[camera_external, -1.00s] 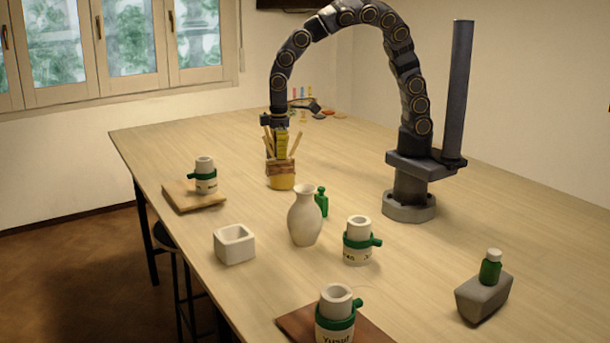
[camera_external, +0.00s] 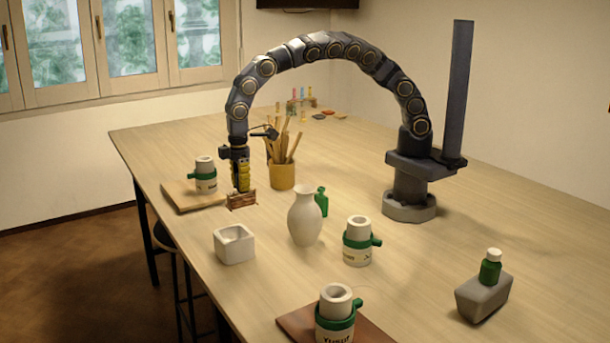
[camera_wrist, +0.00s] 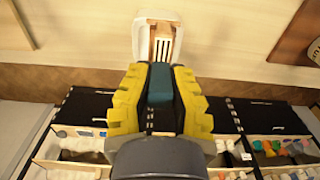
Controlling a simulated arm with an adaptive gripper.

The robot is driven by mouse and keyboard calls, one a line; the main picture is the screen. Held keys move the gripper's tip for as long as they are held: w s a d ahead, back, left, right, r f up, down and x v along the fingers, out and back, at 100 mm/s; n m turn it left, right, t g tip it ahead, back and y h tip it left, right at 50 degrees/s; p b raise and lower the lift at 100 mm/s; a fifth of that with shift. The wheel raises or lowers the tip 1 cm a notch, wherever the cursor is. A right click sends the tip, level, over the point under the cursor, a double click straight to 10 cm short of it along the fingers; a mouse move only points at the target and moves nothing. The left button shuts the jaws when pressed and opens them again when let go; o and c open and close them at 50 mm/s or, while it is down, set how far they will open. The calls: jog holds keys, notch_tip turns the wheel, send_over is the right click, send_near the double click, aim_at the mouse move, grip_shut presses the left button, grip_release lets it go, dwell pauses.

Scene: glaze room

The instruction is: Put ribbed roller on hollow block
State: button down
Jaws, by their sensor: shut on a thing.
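The ribbed roller is a small brown piece (camera_external: 242,201) at the lower end of my gripper (camera_external: 240,187) in the external view. My gripper is shut on it and holds it above the table. The hollow block (camera_external: 234,248) is a white square block with an open top. It stands on the table just below and in front of the roller, apart from it. The block also shows in the wrist view (camera_wrist: 144,38), beyond the yellow fingers of my gripper (camera_wrist: 160,75). A striped brown patch shows over the block there; I cannot tell whether it is the roller.
A white vase (camera_external: 305,219) stands right of the block, with a green bottle (camera_external: 321,201) behind it. A tool pot (camera_external: 282,176) stands behind. A green-banded cup (camera_external: 206,181) sits on a board (camera_external: 180,196) at left. Another cup (camera_external: 357,251) stands at right.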

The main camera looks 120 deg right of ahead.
aim_at(232, 211)
jog(key=shift+w+d+f, duration=0.15)
jog(key=shift+w+f, duration=1.2)
jog(key=shift+f, duration=1.8)
jog(key=shift+f, duration=0.25)
jog(key=shift+f, duration=0.4)
jog(key=c, duration=1.1)
grip_release()
jog(key=shift+c, duration=0.2)
